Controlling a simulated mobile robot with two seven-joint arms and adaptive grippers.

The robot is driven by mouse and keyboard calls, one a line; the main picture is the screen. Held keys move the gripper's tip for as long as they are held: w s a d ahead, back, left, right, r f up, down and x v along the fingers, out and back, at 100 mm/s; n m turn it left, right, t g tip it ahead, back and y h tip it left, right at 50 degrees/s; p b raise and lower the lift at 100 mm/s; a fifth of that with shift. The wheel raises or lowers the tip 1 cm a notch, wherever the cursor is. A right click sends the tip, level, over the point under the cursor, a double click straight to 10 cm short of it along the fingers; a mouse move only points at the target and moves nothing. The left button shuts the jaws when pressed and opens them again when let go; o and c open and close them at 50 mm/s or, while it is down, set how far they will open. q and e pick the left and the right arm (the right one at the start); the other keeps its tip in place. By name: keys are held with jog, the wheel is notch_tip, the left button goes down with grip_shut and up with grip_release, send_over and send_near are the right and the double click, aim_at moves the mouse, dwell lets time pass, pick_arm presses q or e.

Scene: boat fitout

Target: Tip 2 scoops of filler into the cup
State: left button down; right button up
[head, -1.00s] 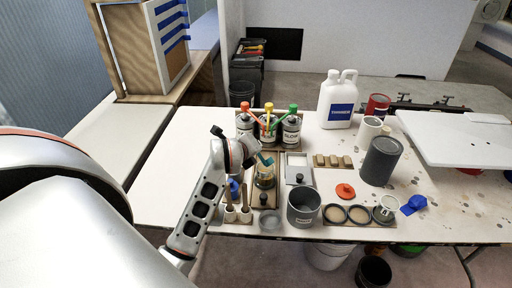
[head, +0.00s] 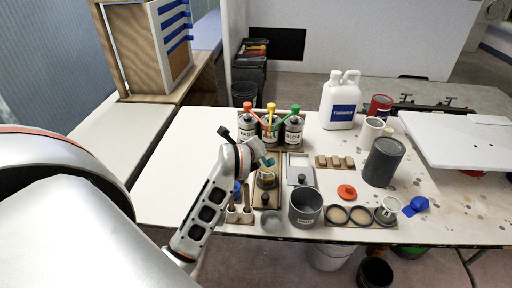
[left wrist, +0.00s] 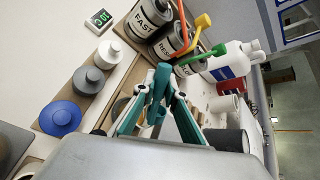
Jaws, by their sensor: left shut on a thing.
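My left gripper (head: 267,162) comes in from the left in the head view. Its teal fingers are over a small tan jar (head: 267,180) on the tray. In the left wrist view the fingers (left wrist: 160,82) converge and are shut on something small. A grey cup-like pot (head: 305,208) with a label stands to the right of the jar, apart from the gripper. My right gripper is not in view.
Several labelled cans (head: 270,130) with coloured pump tops stand behind the gripper. A white thinner jug (head: 340,102) and dark grey cylinder (head: 383,162) are farther right. Shallow round tins (head: 350,215) and an orange lid (head: 347,191) lie right of the pot.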

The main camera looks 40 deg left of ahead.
pick_arm(q)
jog(key=m+y, duration=0.1)
jog(key=r+y, duration=0.1)
jog(key=shift+w+d+m+y, duration=0.15)
jog(key=shift+d+m+y, duration=0.15)
jog(key=shift+m, duration=0.1)
jog(key=shift+d+r+m+t+y+p, duration=0.3)
jog(key=shift+d+r+m+t+y, duration=0.1)
jog(key=shift+r+m+y, duration=0.25)
jog(key=d+r+m+t+y, duration=0.1)
jog(key=d+r, duration=0.1)
jog(key=d+r+m+t+y, duration=0.1)
jog(key=d+r+m, duration=0.1)
jog(key=shift+s+r+m, duration=0.2)
jog(key=shift+m, duration=0.05)
jog(key=shift+a, duration=0.1)
